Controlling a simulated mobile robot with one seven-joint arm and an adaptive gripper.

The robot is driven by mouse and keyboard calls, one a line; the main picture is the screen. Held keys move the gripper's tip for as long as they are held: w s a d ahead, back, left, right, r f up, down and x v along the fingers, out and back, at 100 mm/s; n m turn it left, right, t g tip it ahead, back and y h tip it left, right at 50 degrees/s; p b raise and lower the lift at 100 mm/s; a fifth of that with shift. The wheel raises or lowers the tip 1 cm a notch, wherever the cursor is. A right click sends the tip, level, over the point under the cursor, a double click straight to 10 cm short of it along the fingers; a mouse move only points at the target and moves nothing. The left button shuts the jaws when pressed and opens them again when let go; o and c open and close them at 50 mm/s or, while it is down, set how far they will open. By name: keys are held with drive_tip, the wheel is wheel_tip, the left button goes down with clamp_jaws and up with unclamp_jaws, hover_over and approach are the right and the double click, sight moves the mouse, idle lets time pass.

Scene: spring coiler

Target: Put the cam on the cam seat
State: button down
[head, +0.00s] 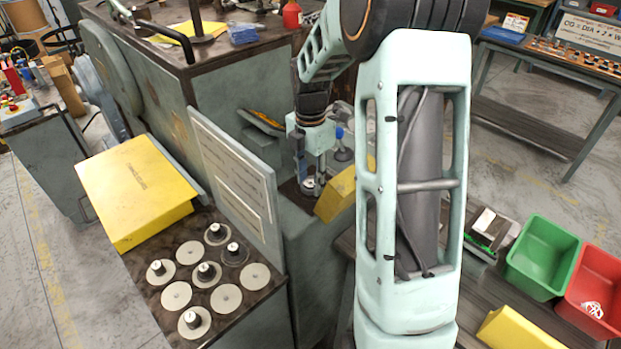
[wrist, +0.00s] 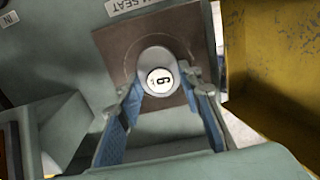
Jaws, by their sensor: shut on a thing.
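The cam (wrist: 160,81) shows in the wrist view as a grey round-topped piece with a white numbered cap, between my fingertips. My gripper (wrist: 162,93) has its blue-padded fingers shut on it. The cam seat (wrist: 117,54) is a brown square plate with a label partly reading "SEAT" above it. The cam appears over the plate; I cannot tell whether it touches or is seated. In the head view my gripper (head: 312,184) points down beside the machine, and the cam there is mostly hidden by the fingers.
A yellow block (head: 340,190) stands close right of my gripper; its yellow wall (wrist: 275,70) fills the wrist view's right side. An upright sign board (head: 235,180) stands left. Several discs, some with knobs, lie on the dark bench top (head: 150,292). Green (head: 541,258) and red bins are right.

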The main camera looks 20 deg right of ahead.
sight(311, 183)
drive_tip(key=shift+f, duration=0.15)
drive_tip(key=c, duration=1.4)
unclamp_jaws()
drive_tip(key=shift+o, duration=0.2)
wheel_tip(311, 183, up, 12)
drive_tip(key=shift+r+b, duration=0.25)
drive_tip(key=shift+b, duration=0.05)
